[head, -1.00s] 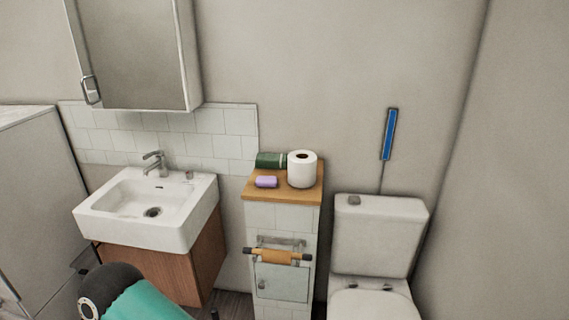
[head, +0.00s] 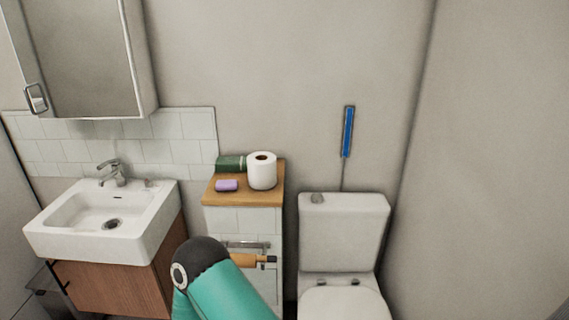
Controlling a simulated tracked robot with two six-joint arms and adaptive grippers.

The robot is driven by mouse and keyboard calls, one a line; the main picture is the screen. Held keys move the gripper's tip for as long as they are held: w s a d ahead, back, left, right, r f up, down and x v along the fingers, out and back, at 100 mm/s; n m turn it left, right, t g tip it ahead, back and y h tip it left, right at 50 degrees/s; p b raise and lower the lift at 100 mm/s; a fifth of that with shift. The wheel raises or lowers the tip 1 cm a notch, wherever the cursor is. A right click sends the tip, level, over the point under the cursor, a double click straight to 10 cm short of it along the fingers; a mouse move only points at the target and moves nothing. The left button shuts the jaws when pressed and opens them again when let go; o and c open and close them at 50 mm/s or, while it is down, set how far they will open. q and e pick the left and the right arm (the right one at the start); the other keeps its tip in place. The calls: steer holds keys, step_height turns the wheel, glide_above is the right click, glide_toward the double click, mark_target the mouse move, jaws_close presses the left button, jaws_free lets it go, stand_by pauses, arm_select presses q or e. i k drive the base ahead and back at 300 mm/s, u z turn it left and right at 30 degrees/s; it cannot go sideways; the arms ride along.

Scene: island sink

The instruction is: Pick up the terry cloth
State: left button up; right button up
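I cannot tell for certain which thing is the terry cloth. A dark green, folded or rolled item (head: 230,163) lies at the back left of a small wooden-topped tiled ledge and looks the most like cloth. A small purple block (head: 227,186) lies in front of it, and a white paper roll (head: 262,171) stands upright to its right. A teal and black link of my arm rises from the bottom edge in front of the ledge's lower part. Neither gripper shows in the head view.
A white sink (head: 100,222) with a tap is on the left, below a mirrored cabinet (head: 75,55). A toilet (head: 342,235) stands right of the wooden ledge top (head: 240,197). A blue item (head: 348,132) is against the wall above it. A roller (head: 250,260) is on the ledge's front.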

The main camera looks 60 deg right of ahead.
mark_target(229, 164)
steer(key=z, duration=0.6)
steer(key=i, duration=0.4)
steer(key=z, duration=0.05)
steer(key=k, duration=0.35)
steer(key=z, duration=0.2)
